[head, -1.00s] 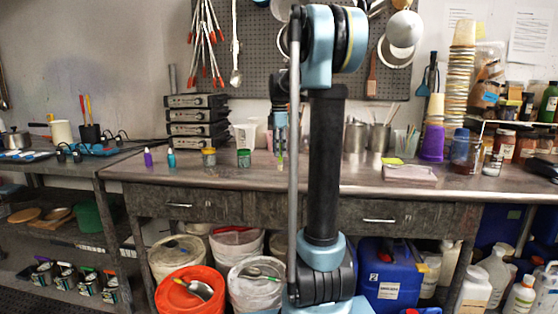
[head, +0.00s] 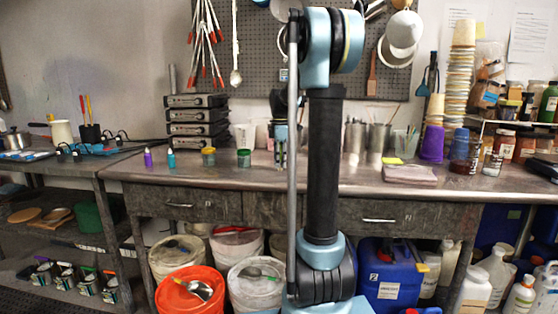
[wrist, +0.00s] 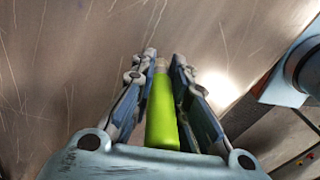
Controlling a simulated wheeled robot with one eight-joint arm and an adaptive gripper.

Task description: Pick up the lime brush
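The lime brush (wrist: 161,115) shows in the wrist view as a bright green handle with a small beige tip at its far end. It runs lengthwise between the two fingers of my gripper (wrist: 163,62), handle end toward the palm. The fingers are drawn in close on both sides of the handle and appear shut on it. In the head view my gripper (head: 280,158) is low over the workbench, left of my dark arm column. The brush cannot be made out there.
Stacked grey units (head: 196,120) stand behind. Buckets (head: 253,285) fill the floor below.

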